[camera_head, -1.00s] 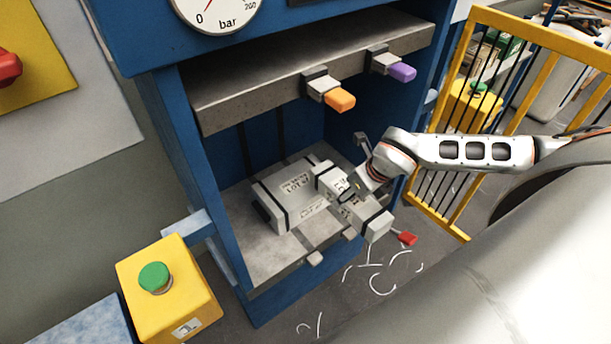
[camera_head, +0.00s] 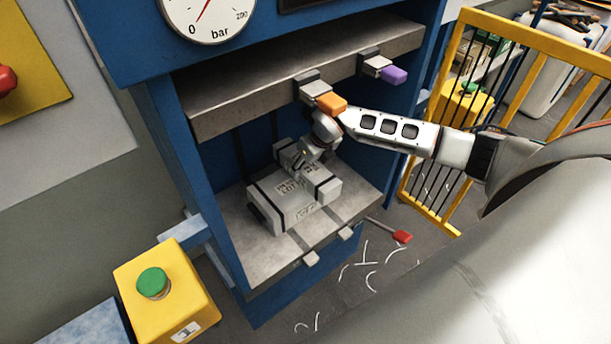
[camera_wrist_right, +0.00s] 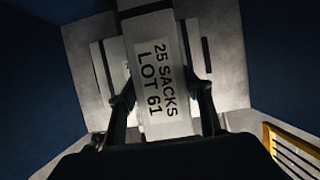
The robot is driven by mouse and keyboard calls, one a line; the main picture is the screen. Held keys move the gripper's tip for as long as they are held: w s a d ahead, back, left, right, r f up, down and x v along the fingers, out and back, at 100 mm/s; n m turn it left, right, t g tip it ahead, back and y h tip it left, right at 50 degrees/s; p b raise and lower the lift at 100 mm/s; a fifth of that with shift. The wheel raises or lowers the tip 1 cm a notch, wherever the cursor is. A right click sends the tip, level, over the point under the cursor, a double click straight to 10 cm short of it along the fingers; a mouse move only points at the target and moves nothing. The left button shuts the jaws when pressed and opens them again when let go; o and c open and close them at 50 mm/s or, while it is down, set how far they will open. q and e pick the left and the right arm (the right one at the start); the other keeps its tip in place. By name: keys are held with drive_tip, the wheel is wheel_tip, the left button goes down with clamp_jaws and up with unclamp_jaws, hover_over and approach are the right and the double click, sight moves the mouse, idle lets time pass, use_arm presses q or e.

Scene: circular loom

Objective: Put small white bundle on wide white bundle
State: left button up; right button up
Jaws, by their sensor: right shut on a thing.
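The small white bundle (camera_head: 327,187) has dark straps and is over the right part of the wide white bundle (camera_head: 266,209) in the head view. My right gripper (camera_head: 305,161) is shut on its middle from above. In the right wrist view, the small bundle (camera_wrist_right: 158,72), labelled "25 SACKS LOT 61", lies between the fingers (camera_wrist_right: 163,95). The wide bundle (camera_wrist_right: 107,68) shows beneath it on both sides, lying crosswise to it. I cannot tell whether the two bundles touch. My left gripper is not in view.
The wide bundle lies on the grey press bed (camera_head: 255,250) inside a blue frame (camera_head: 165,150). A red-tipped lever (camera_head: 402,237) sticks out at right.

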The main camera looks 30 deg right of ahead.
drive_tip(key=shift+f, duration=0.4)
wheel_tip(320, 180, down, 2)
drive_tip(key=shift+a+f+b, duration=0.1)
drive_tip(key=shift+f+b, duration=0.15)
drive_tip(key=shift+b, duration=0.9)
drive_tip(key=shift+b+x, duration=0.75)
drive_tip(key=shift+x, duration=0.05)
drive_tip(key=shift+s+f, duration=0.1)
drive_tip(key=o, duration=1.3)
drive_tip(key=shift+o, duration=1.1)
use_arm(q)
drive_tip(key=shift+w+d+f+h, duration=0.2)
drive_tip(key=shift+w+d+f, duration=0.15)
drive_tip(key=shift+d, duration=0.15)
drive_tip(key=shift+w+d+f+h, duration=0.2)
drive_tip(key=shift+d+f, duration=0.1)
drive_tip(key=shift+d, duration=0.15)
